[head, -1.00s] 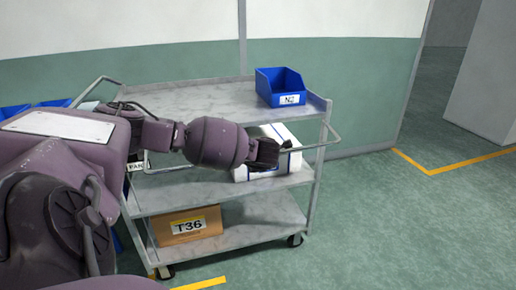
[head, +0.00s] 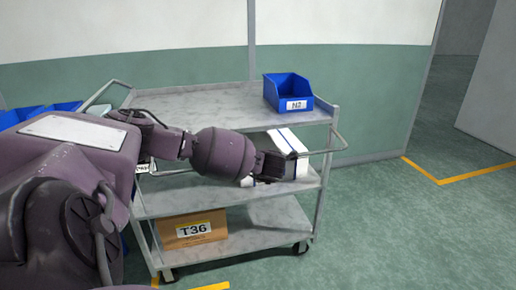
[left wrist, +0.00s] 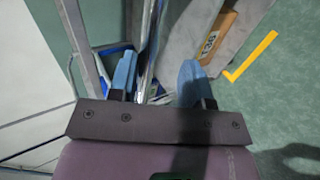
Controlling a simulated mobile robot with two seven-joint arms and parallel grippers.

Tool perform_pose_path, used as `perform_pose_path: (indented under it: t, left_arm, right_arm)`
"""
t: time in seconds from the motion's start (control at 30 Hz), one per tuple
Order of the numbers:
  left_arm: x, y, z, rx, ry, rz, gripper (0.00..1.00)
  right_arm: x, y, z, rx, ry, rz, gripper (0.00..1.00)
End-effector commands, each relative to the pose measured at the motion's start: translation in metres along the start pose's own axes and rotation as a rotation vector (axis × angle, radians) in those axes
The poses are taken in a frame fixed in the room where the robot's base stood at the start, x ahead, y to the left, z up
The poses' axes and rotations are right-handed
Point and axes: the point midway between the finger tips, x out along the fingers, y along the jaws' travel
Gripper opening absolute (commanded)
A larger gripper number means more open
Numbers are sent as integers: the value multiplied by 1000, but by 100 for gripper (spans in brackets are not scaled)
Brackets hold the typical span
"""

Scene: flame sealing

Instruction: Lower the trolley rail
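A thin metal bar (head: 167,173) shows at the front of the middle shelf, mostly hidden behind my left arm. My left gripper (head: 272,166) is at middle-shelf height in front of a white box (head: 292,145). In the left wrist view its two blue fingers (left wrist: 157,80) are apart. A shiny metal bar (left wrist: 151,45) runs between them in the picture, closer to the left finger; contact cannot be told. My right gripper is not in view.
A blue bin (head: 287,94) marked N2 sits on the top shelf. A cardboard box (head: 192,231) labelled T36 is on the bottom shelf. Blue containers (head: 35,112) stand at the left. The floor to the right is clear, with yellow tape (head: 455,175).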

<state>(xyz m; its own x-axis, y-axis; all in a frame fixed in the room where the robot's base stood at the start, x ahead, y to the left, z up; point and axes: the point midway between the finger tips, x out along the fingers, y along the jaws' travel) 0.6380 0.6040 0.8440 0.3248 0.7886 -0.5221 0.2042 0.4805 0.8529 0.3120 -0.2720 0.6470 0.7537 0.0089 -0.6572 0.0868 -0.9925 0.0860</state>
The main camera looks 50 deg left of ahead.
Motion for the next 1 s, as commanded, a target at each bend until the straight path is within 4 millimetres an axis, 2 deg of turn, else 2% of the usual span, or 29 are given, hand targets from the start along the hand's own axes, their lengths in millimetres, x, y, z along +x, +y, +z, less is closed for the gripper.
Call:
perform_pose_path:
  t: [0.33, 0.47, 0.57, 0.8, 1.0]
  left_arm:
    - [-1, 4, 0, -3, -1, 5, 42]
    - [-7, 6, 1, -4, -3, 6, 42]
    - [-20, 7, 1, -6, -5, 7, 42]
    - [-64, 8, 1, -6, -7, 6, 42]
    - [-94, 5, 1, -4, -4, 4, 42]
  right_arm:
    - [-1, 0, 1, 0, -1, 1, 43]
    - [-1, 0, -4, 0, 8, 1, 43]
    - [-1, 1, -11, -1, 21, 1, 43]
    - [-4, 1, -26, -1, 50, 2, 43]
    - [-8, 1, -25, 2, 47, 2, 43]
